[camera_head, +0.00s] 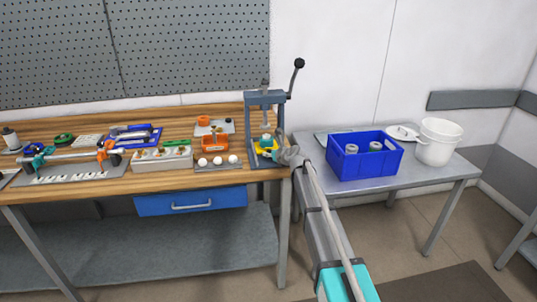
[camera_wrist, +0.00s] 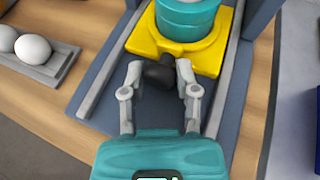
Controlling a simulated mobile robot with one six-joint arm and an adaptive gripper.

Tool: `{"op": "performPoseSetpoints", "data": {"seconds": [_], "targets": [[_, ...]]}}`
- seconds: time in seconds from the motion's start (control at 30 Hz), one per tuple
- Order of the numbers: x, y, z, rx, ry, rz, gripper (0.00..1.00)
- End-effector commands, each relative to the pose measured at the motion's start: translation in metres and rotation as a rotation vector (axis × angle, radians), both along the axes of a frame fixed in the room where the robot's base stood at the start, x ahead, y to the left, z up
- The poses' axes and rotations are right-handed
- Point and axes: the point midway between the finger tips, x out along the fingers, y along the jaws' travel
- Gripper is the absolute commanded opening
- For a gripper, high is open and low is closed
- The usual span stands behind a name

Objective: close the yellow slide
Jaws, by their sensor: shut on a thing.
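The yellow slide (camera_wrist: 205,58) lies between two grey rails on the base of the press in the wrist view. A teal cylinder (camera_wrist: 186,20) sits on it. A dark knob (camera_wrist: 158,73) sticks out of the slide's near edge. My gripper (camera_wrist: 160,70) is shut on this knob, with one finger on each side. In the head view the yellow slide (camera_head: 265,149) shows at the foot of the grey arbor press (camera_head: 250,125), partly hidden by my gripper (camera_head: 287,155), which reaches in from the right.
White balls (camera_head: 218,161) on a small rack are left of the press; two show in the wrist view (camera_wrist: 32,48). A blue crate (camera_head: 350,168) and a white bucket (camera_head: 438,142) stand on the grey side table. The press lever (camera_head: 298,64) rises above.

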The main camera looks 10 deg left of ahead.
Motion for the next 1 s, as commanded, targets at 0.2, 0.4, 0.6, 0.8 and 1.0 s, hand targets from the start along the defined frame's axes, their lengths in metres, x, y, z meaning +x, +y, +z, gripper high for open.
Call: {"op": "performPoseSetpoints", "data": {"seconds": [0.2, 0.4, 0.6, 0.8, 1.0], "targets": [[0.0, 0.001, 0.0, 0.001, 0.0, 0.002, 0.0], [0.012, 0.005, 0.0, 0.0, 0.001, 0.003, 0.0], [0.031, 0.011, 0.0, 0.0, 0.001, 0.003, 0.0], [0.031, 0.012, 0.0, 0.002, -0.001, 0.002, 0.0], [0.032, 0.012, 0.001, 0.003, -0.002, 0.001, 0.6]]}}
